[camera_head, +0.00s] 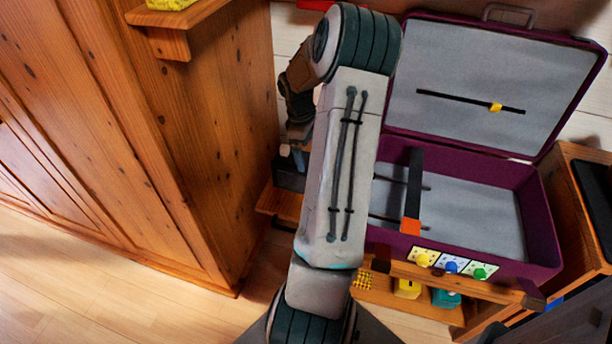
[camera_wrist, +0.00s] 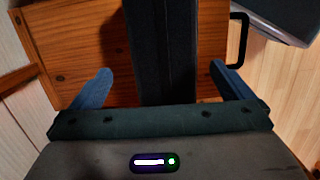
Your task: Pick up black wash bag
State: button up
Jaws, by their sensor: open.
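The black wash bag (camera_wrist: 162,40) lies on a wooden surface in the wrist view, a dark long shape running up from my gripper. My gripper (camera_wrist: 160,70) is open, with one blue-grey finger on each side of the bag and visible gaps between fingers and bag. The bag's near end is hidden by the gripper body. In the head view a dark box-like thing, seemingly the bag (camera_head: 288,177), shows below my gripper (camera_head: 297,158), partly hidden behind my arm.
A large open purple suitcase (camera_head: 542,225) with grey lining stands right of my arm. A tall wooden cabinet (camera_head: 150,130) is close on the left. A wooden ledge (camera_head: 280,205) shows under the dark thing. Bare floor (camera_head: 130,305) lies at the lower left.

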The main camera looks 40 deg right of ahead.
jog(key=f, duration=0.2)
jog(key=f+b, duration=0.1)
jog(key=f, duration=0.1)
jog(key=f+b, duration=0.1)
jog(key=f, duration=0.1)
jog(key=shift+s+a+f, duration=0.15)
jog(key=shift+s+f, duration=0.1)
jog(key=shift+s, duration=0.1)
jog(key=shift+r, duration=0.1)
jog(key=c, duration=1.1)
